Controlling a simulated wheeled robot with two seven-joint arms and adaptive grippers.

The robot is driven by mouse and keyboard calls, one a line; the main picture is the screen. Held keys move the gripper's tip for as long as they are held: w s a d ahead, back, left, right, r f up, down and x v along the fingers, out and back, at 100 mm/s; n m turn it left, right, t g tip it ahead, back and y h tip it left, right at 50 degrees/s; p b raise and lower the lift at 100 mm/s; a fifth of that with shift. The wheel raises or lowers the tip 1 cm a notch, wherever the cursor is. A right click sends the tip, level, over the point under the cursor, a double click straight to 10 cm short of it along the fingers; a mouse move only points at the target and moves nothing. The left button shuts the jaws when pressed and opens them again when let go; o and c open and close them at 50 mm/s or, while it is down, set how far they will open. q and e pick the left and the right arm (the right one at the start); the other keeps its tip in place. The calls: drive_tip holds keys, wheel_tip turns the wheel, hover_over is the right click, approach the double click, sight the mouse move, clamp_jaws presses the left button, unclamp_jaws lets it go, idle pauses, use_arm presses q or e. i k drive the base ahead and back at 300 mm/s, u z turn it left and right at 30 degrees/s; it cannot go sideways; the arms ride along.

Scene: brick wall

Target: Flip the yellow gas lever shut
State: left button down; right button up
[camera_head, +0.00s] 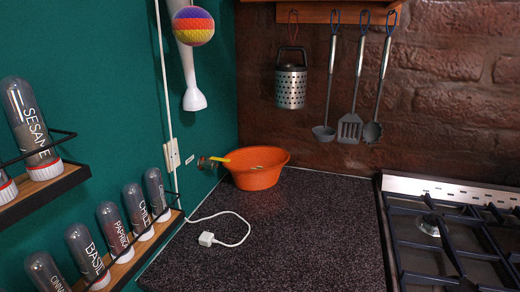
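The yellow gas lever (219,159) sticks out to the right from a small metal valve (207,163) low on the green wall, near the back left corner of the counter. Its tip lies close to the rim of the orange bowl (258,168), and I cannot tell whether they touch. Neither of my grippers is in view.
A white plug with its cable (207,239) lies on the dark speckled counter (300,235). Spice racks (120,257) jut from the wall at left. A gas stove (450,230) stands at right. Utensils (350,128) and a grater (291,86) hang at the back. The middle counter is clear.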

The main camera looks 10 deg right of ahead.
sight(209, 158)
drive_tip(key=z, duration=0.5)
drive_tip(key=i, duration=0.55)
drive_tip(key=z, duration=0.5)
